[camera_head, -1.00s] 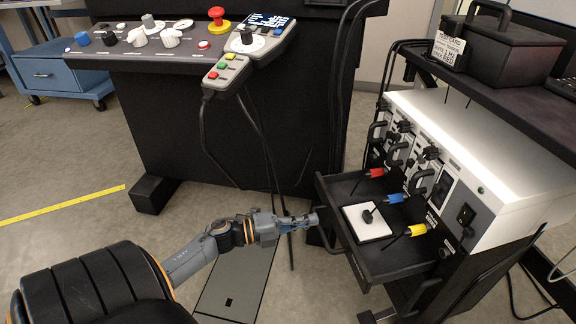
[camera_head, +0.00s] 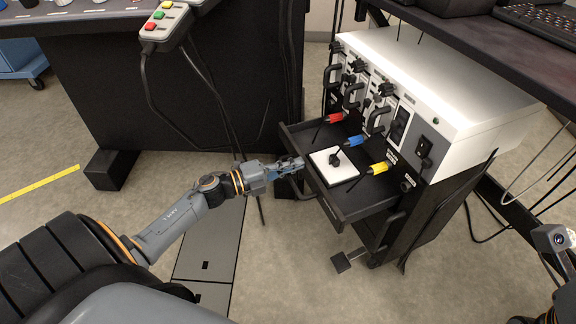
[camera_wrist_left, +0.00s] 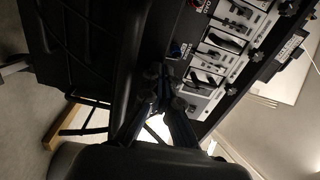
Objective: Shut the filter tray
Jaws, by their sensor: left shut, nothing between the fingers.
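The filter tray (camera_head: 372,194) is a black drawer pulled out from the front of a white-topped cabinet (camera_head: 440,75). A white square plate with a black knob (camera_head: 336,168) lies in it. Red (camera_head: 335,118), blue (camera_head: 354,141) and yellow (camera_head: 378,168) pieces with black stems stick out over the tray. My left gripper (camera_head: 296,163) is shut and empty, right at the tray's front face by its handle; I cannot tell whether it touches. Its fingers (camera_wrist_left: 162,98) also show in the left wrist view. My right gripper's fingers are not visible.
A black desk (camera_head: 190,80) with a hanging button pendant (camera_head: 163,22) stands left of the cabinet. A dark shelf (camera_head: 490,45) overhangs the cabinet top. Cables hang at the right.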

